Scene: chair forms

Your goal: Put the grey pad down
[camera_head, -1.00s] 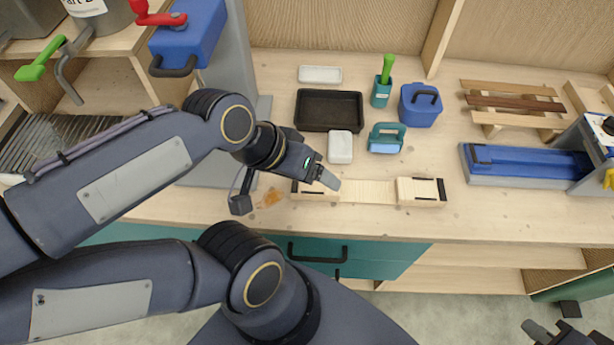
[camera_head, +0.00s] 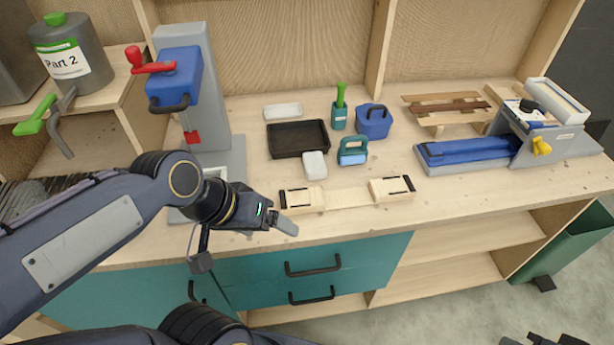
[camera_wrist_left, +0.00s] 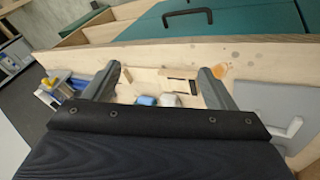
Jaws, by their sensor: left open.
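The pale grey pad (camera_head: 314,165) lies flat on the bench, just in front of the black tray (camera_head: 298,139) and left of the teal-handled block (camera_head: 353,151). It also shows in the left wrist view (camera_wrist_left: 168,100), between my fingers but farther off. My left gripper (camera_head: 285,224) is over the front edge of the bench, in front of the left light wooden block (camera_head: 301,199). In the left wrist view its two fingers (camera_wrist_left: 160,85) stand wide apart with nothing between them. My right gripper (camera_head: 548,340) shows only in part at the bottom right; its jaws are unclear.
A white dish (camera_head: 283,112), a teal cup with a green handle (camera_head: 339,113) and a blue box (camera_head: 373,122) stand behind. A blue-and-grey fixture (camera_head: 470,155) is at right, a grey stand (camera_head: 200,90) at left. Bench between wooden blocks and fixture is clear.

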